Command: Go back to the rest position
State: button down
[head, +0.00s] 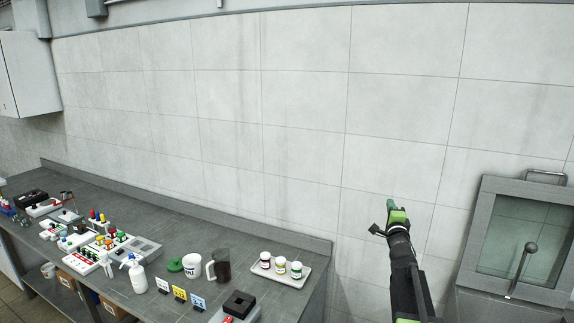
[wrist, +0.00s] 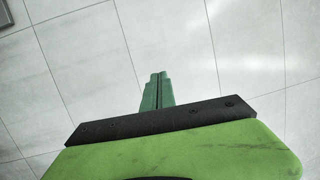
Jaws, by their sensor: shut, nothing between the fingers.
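My gripper (head: 391,204) is at the end of my raised arm, right of the middle in the head view. It points upward in front of the tiled wall, to the right of the bench end. In the wrist view its green fingers (wrist: 157,91) lie together with nothing between them. Only wall tiles show behind the fingers there. No object touches the gripper.
A grey bench (head: 130,215) runs along the left, crowded with small items. A white tray (head: 280,271) with three jars is near its right end, by a dark jug (head: 221,266). A glass-fronted grey cabinet (head: 484,240) stands at right. The space around my gripper looks clear.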

jog(key=s+a+f+n+g+y+b, duration=0.1)
jog(key=s+a+f+n+g+b, duration=0.25)
jog(key=a+f, duration=0.7)
jog(key=s+a+f+n+g+y+b, duration=0.1)
jog(key=s+a+f+n+g, duration=0.35)
jog(key=f, duration=0.85)
jog(key=s+a+f+n+g, duration=0.2)
jog(key=s+f+n+g, duration=0.1)
jog(key=s, duration=0.5)
jog(key=s+a+f+n+g+y, duration=0.1)
jog(key=s+a+f+n+g, duration=0.2)
jog(key=s, duration=0.6)
jog(key=s+a+f+n+g+y, duration=0.1)
jog(key=s+a+f+n+g, duration=0.2)
jog(key=s+n+g, duration=0.2)
jog(key=s+n, duration=0.1)
jog(key=s, duration=0.2)
jog(key=shift+s+a+f, duration=0.15)
jog(key=shift+s+a, duration=0.05)
jog(key=shift+s, duration=0.05)
